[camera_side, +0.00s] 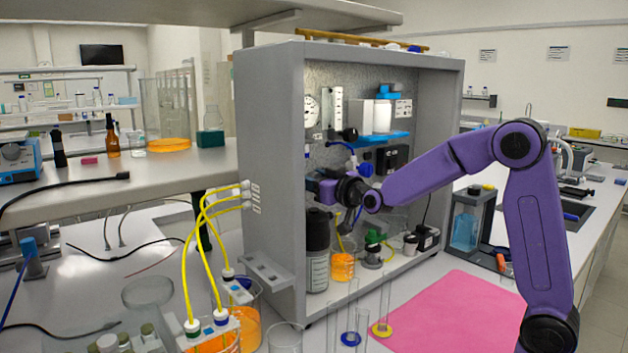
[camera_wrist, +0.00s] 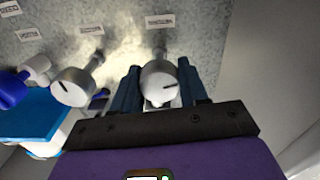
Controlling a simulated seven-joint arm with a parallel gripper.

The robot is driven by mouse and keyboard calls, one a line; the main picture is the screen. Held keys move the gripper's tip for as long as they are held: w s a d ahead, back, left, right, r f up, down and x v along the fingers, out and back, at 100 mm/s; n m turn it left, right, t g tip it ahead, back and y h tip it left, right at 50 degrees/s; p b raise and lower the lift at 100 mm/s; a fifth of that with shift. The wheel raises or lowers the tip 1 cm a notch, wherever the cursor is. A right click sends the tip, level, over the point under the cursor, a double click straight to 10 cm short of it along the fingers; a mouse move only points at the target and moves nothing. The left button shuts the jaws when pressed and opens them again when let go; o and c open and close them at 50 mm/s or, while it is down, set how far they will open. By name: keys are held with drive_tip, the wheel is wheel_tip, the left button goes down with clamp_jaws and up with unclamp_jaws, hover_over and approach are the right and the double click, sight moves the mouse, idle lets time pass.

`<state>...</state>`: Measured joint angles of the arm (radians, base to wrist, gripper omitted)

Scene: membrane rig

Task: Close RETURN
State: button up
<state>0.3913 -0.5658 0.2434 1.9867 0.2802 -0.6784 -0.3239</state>
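My gripper (camera_wrist: 160,88) has one dark blue finger on each side of this knob. The fingers look very close to its sides, but whether they press on it does not show clearly. In the side view, my gripper (camera_side: 318,185) reaches into the grey cabinet, and the knob is hidden there.
A second similar knob (camera_wrist: 75,88) stands to the left, with a blue-and-white part beyond it. The grey cabinet's side wall (camera_side: 270,150) bounds the space. A black bottle (camera_side: 317,250) and orange-filled beaker (camera_side: 342,266) stand below my gripper. A pink mat (camera_side: 455,315) lies in front.

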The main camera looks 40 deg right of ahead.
drive_tip(key=shift+m, duration=0.3)
drive_tip(key=m, duration=0.9)
drive_tip(key=shift+d+m, duration=0.1)
drive_tip(key=shift+m, duration=0.2)
drive_tip(key=m, duration=0.5)
drive_tip(key=shift+f+m, duration=0.1)
drive_tip(key=shift+m, duration=0.2)
drive_tip(key=m, duration=0.5)
drive_tip(key=o, duration=1)
drive_tip(key=shift+o, duration=0.2)
